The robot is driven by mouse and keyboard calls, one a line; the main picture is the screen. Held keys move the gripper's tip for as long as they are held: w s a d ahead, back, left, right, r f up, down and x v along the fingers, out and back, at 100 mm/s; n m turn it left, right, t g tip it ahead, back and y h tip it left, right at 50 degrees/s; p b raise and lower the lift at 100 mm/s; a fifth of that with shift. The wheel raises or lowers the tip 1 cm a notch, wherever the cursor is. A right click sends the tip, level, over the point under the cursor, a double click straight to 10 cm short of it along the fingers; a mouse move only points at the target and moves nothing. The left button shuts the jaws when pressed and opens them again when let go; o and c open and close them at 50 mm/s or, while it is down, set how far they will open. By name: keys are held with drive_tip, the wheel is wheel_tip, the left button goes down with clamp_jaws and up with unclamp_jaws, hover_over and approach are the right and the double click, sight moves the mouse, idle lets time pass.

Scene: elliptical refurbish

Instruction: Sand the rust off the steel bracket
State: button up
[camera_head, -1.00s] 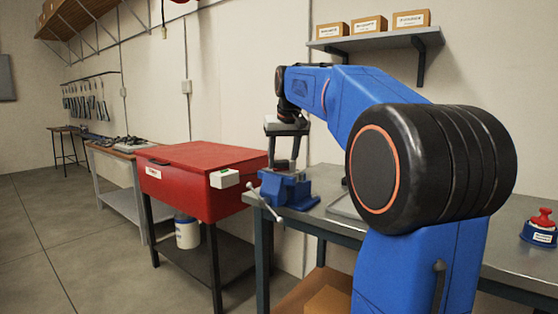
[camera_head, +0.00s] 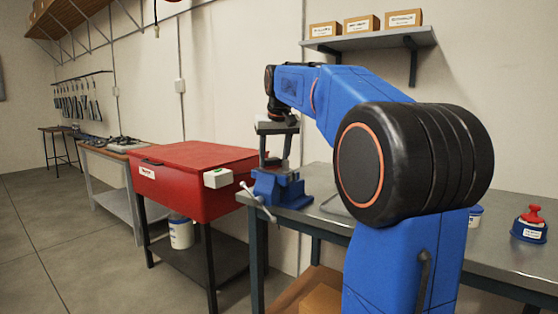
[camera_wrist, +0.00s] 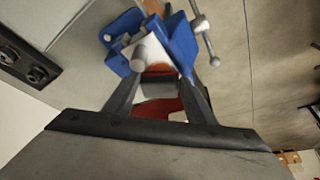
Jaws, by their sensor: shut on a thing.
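My gripper (camera_head: 272,158) points down just above the blue vise (camera_head: 282,190) at the left end of the metal workbench. In the wrist view my gripper (camera_wrist: 160,92) is shut on a small dark grey block (camera_wrist: 158,88). The blue vise (camera_wrist: 182,42) with its grey handle lies just beyond the fingertips there. An orange-brown patch shows between the block and the vise; I cannot tell what it belongs to. I cannot make out the steel bracket clearly, nor whether the block touches anything in the vise.
A red-knobbed blue item (camera_head: 530,224) stands at the bench's right. A wall shelf (camera_head: 370,44) holds cartons. Floor at left is clear.

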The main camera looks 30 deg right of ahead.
drive_tip(key=shift+w+a+f, duration=0.1)
drive_tip(key=shift+w+a, duration=0.15)
drive_tip(key=shift+w, duration=0.45)
drive_tip(key=shift+w+a, duration=0.3)
drive_tip(key=shift+w, duration=0.35)
drive_tip(key=shift+w+a+f, duration=0.1)
drive_tip(key=shift+w+a, duration=0.15)
drive_tip(key=shift+w, duration=0.45)
drive_tip(key=shift+r, duration=0.15)
drive_tip(key=shift+r, duration=2.9)
drive_tip(key=shift+r, duration=0.15)
drive_tip(key=shift+r, duration=1.35)
